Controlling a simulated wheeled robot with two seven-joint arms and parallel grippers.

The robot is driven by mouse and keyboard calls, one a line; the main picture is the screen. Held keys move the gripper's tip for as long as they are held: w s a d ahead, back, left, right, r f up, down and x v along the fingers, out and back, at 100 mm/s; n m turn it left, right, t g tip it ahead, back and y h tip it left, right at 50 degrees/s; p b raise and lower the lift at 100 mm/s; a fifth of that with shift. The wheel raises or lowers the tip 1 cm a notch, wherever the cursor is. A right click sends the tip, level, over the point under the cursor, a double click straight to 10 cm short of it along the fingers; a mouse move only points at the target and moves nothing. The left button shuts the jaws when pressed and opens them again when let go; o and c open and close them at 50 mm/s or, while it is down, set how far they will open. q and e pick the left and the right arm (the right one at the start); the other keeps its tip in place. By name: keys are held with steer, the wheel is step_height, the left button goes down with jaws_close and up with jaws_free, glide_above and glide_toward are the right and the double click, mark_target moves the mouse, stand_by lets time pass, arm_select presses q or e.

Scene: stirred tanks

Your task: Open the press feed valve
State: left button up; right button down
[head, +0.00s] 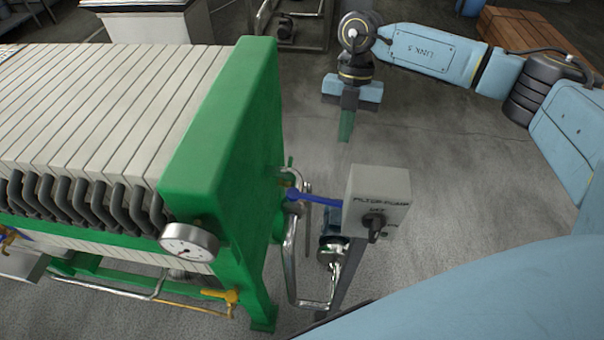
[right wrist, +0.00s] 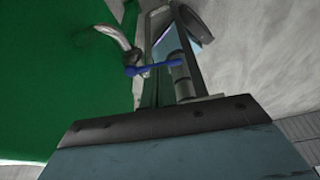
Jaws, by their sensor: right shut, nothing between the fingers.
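The press feed valve's blue lever (head: 318,200) sticks out to the right from the pipework beside the green end plate of the press. Its far end reaches the left side of the grey filter pump box, partly hidden there. In the right wrist view the blue lever (right wrist: 155,67) lies ahead of the gripper, beside the green plate. My right gripper (head: 346,126) is shut and empty, fingers pointing down, behind and above the lever in the head view and apart from it. My left gripper is not in view.
The filter press's green end plate (head: 225,130) stands left of the lever. The filter pump box (head: 376,200) with a black knob is just right of it. A pressure gauge (head: 189,239) and a yellow-handled valve (head: 232,296) are lower left. Open floor (head: 470,170) lies right.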

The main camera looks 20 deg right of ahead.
mark_target(322, 200)
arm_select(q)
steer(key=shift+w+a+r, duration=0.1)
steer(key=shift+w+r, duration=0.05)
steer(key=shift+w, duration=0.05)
arm_select(e)
steer(key=s+a+f, duration=0.2)
steer(key=f, duration=0.3)
steer(key=s+a+f, duration=0.2)
steer(key=s+f, duration=0.1)
steer(key=f, duration=0.2)
steer(key=shift+a+f, duration=0.15)
steer(key=shift+a, duration=0.25)
